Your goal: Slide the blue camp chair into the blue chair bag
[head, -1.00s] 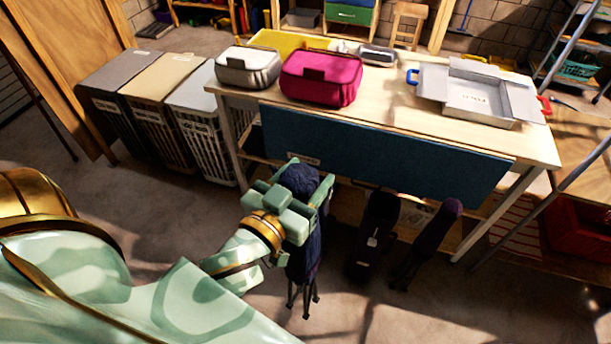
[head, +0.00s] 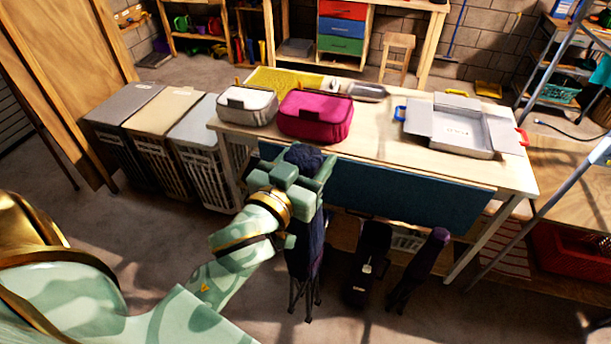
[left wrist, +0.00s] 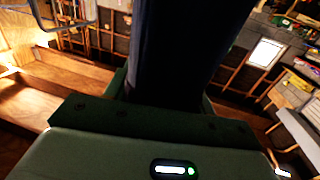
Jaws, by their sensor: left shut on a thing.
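The blue camp chair (head: 306,262) is folded into a dark blue bundle, upright, with its thin dark legs pointing down. My left gripper (head: 303,180) is shut around its upper part and holds it in front of the table. In the left wrist view the chair (left wrist: 185,50) is a dark column rising from between the fingers. A dark bag-like bundle (head: 368,262) stands upright under the table's front, with a small pale label; I cannot tell whether it is the blue chair bag. My right gripper is not in view.
A purple folded bundle (head: 418,270) leans right of the dark one. The table (head: 385,125) carries a grey lunch bag (head: 247,105), a pink one (head: 314,117) and an open grey box (head: 462,130). Hampers (head: 205,150) stand at left. The floor in front is clear.

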